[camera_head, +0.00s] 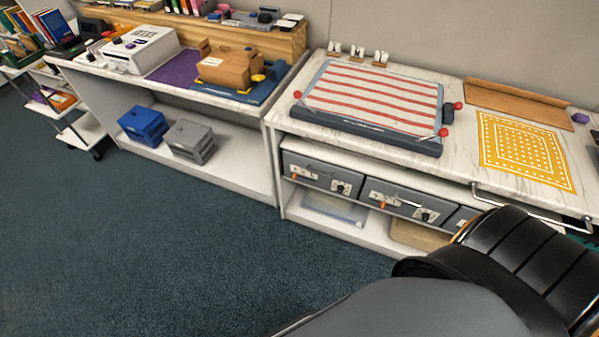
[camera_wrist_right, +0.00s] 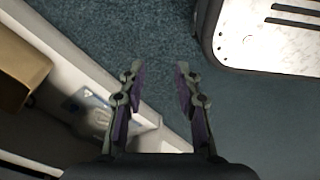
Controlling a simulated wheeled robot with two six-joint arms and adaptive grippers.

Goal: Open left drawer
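The left drawer (camera_head: 318,177) is a grey drawer front under the right-hand counter, with an orange tab and a dark round knob. It looks shut, flush with its neighbours. A middle drawer (camera_head: 401,201) sits to its right, and part of a third drawer (camera_head: 459,219) shows beyond it. My right gripper (camera_wrist_right: 158,70) is open and empty in the right wrist view, above the floor beside a white shelf edge. The drawers do not show in that view. My left gripper is not in view. My dark body and arm parts cover the lower right of the head view.
The counter (camera_head: 462,174) holds a red-striped board (camera_head: 372,97) and a yellow dotted cloth (camera_head: 524,150). A metal rail (camera_head: 517,207) sticks out at its front. A lower shelf (camera_head: 350,229) holds a clear bin. The carpet (camera_head: 170,240) in front is clear.

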